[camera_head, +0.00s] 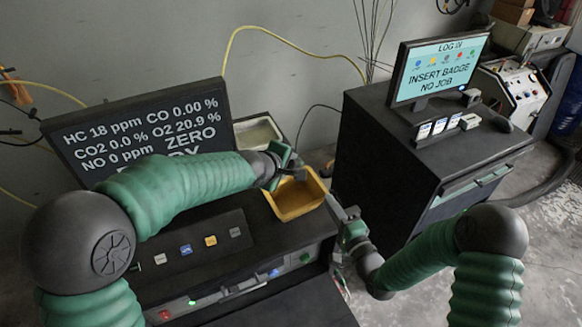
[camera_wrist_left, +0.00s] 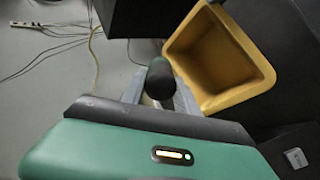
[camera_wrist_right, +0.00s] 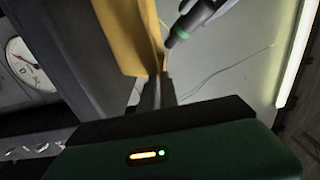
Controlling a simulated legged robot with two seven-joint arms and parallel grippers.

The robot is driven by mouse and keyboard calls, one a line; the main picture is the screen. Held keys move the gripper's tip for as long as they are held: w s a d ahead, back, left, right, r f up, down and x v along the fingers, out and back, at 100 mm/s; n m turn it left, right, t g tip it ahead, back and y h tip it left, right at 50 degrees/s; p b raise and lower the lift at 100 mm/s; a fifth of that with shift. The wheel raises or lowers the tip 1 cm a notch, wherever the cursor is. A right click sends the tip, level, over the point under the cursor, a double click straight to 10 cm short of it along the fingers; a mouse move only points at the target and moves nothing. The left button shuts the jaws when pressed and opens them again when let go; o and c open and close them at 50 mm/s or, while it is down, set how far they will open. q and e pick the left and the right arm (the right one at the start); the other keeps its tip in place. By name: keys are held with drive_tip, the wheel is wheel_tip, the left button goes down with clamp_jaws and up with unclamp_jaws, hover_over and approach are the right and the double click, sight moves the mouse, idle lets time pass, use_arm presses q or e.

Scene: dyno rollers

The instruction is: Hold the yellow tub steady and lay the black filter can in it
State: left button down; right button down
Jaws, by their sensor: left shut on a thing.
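The yellow tub (camera_head: 296,197) stands on the dark bench top, its hollow open upward. It shows empty in the left wrist view (camera_wrist_left: 218,60). My left gripper (camera_head: 293,168) is above the tub's back left part, shut on the black filter can (camera_wrist_left: 161,82). The can is held beside the tub's opening in the left wrist view. A dark cylinder end with a green band (camera_wrist_right: 184,30) shows in the right wrist view, apart from the tub. My right gripper (camera_wrist_right: 160,88) is shut on the tub's wall at its right side; the tub's wall (camera_wrist_right: 130,35) runs to its fingertips.
A dark display (camera_head: 140,130) stands behind the bench, with a pale tray (camera_head: 257,132) beside it. Buttons (camera_head: 186,249) line the bench front. A dark cabinet (camera_head: 385,170) with a monitor (camera_head: 440,68) stands to the right across a gap.

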use_arm(q)
drive_tip(key=shift+s+a+r+n+g+y, duration=0.2)
drive_tip(key=shift+s+r+g+y, duration=0.1)
drive_tip(key=shift+r+g+y, duration=0.2)
drive_tip(key=shift+s+a+r+n+g+y, duration=0.1)
drive_tip(key=shift+s+r+n+g+y, duration=0.15)
drive_tip(key=shift+r+g+y, duration=0.25)
use_arm(e)
drive_tip(key=shift+s+f, duration=0.1)
drive_tip(key=shift+f, duration=0.3)
use_arm(q)
drive_tip(key=s+d+f+g+y, duration=0.1)
drive_tip(key=s+d+g+y, duration=0.15)
drive_tip(key=s+d, duration=0.45)
use_arm(e)
drive_tip(key=shift+d, duration=0.15)
use_arm(q)
drive_tip(key=w+a+f, duration=0.4)
drive_tip(key=w+f, duration=0.1)
drive_tip(key=shift+w+a+n+g+h, duration=0.25)
drive_tip(key=shift+n+g+h, duration=0.1)
drive_tip(key=shift+h, duration=0.1)
drive_tip(key=c, duration=0.8)
unclamp_jaws()
drive_tip(key=shift+r, duration=0.1)
